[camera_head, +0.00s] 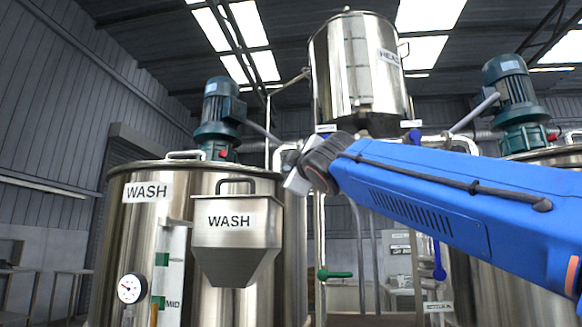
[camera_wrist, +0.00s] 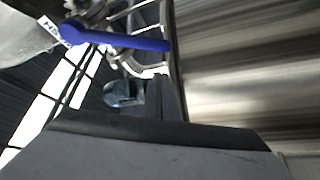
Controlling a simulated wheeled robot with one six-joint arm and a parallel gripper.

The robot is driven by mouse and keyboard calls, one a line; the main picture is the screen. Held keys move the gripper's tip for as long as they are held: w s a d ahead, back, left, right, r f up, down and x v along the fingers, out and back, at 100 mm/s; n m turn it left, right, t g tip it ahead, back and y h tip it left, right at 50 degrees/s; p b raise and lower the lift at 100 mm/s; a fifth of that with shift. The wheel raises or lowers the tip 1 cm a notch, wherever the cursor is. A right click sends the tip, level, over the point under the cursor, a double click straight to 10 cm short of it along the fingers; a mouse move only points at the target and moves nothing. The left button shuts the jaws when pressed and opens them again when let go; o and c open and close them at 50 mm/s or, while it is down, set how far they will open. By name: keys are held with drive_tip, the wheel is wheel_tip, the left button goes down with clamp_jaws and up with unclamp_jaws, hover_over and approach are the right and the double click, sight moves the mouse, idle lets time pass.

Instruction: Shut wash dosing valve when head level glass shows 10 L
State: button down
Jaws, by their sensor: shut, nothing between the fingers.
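The head tank (camera_head: 330,70), labelled HEAD, stands high at the centre. Its level glass (camera_head: 360,65) is a narrow vertical strip with faint marks; its reading is too small to make out. My gripper (camera_head: 296,182) is at the end of my blue arm, just below and left of the head tank, shut and empty. In the wrist view, a blue valve lever (camera_wrist: 125,41) lies beyond my gripper (camera_wrist: 166,95), beside a white label (camera_wrist: 54,30) that is only partly legible. I cannot tell whether they touch. In the head view, my arm hides the pipework there.
The wash tank (camera_head: 140,235) and its WASH hopper (camera_head: 229,235) stand at the left. A green-handled valve (camera_head: 335,274) is low at the centre. Another blue handle (camera_head: 413,136) sits under the head tank's right side, and one more (camera_head: 438,262) lower right. Pipes crowd the middle.

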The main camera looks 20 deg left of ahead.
drive_tip(key=shift+w+d+f, duration=0.2)
drive_tip(key=shift+d+f, duration=0.05)
drive_tip(key=shift+d, duration=0.25)
drive_tip(key=shift+w+d+f, duration=0.15)
drive_tip(key=shift+d+f, duration=0.05)
drive_tip(key=shift+d, duration=0.35)
drive_tip(key=shift+w+d+f, duration=0.2)
drive_tip(key=shift+d+f, duration=0.05)
drive_tip(key=shift+d, duration=0.25)
drive_tip(key=shift+d+f, duration=0.1)
drive_tip(key=shift+d, duration=0.05)
